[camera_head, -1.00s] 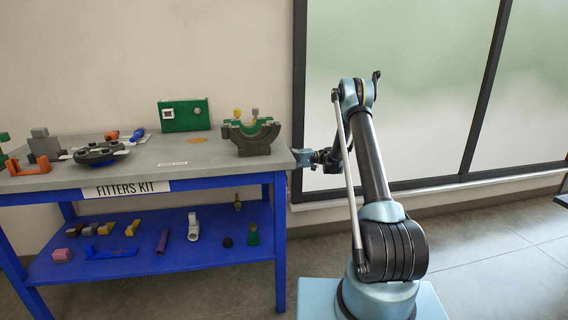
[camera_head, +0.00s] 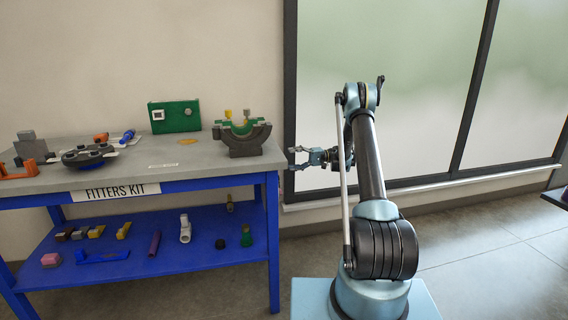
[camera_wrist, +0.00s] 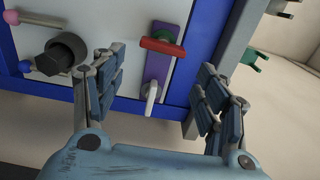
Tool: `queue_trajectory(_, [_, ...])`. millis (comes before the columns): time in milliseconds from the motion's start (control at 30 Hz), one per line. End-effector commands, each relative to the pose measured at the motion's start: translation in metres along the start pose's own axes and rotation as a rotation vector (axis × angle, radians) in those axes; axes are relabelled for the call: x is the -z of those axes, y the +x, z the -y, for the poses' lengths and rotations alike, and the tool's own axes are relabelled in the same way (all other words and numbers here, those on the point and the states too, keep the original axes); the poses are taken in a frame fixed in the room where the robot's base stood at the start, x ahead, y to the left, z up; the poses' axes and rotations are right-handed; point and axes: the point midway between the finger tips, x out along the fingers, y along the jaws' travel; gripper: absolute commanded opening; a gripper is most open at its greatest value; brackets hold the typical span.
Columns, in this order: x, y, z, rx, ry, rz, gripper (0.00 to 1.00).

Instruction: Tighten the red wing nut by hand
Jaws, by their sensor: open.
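In the wrist view, a red bar-shaped piece (camera_wrist: 163,47), which looks like the red wing nut, sits crosswise over a green part on a purple plate (camera_wrist: 157,68). My gripper (camera_wrist: 160,63) is open, its blue padded fingers on either side of the purple plate in the picture. Nothing is between the fingers, and I cannot tell the distance to the red piece. In the head view my gripper (camera_head: 292,158) is open and points left, just right of the bench's end. I cannot make out the red piece there.
A bench (camera_head: 225,173) bears a dark cradle (camera_head: 245,140), a green box (camera_head: 174,117) and a dark round fixture (camera_head: 87,155). Its blue lower shelf (camera_head: 200,255) holds several small parts. In the wrist view, a black knob (camera_wrist: 58,54) and a grey hook (camera_wrist: 151,98) lie near the purple plate.

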Motion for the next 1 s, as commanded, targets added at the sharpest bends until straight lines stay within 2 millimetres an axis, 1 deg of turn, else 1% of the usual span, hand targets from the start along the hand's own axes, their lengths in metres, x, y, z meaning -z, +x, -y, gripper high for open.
queue_trajectory(33, [0.0,-0.008,0.0,0.0,0.0,-0.001,0.67])
queue_trajectory(100, [0.001,-0.015,0.0,0.0,0.0,-0.001,0.67])
queue_trajectory(233, [0.001,-0.025,-0.001,0.0,0.0,-0.001,0.67])
queue_trajectory(667, [0.0,-0.027,0.001,-0.002,0.001,0.0,0.67])
queue_trajectory(767, [-0.002,-0.025,0.008,-0.016,0.006,-0.005,0.67])
queue_trajectory(833, [-0.004,-0.023,0.018,-0.037,0.012,-0.012,0.67])
queue_trajectory(1000, [-0.016,-0.015,0.049,-0.113,0.036,-0.036,0.67])
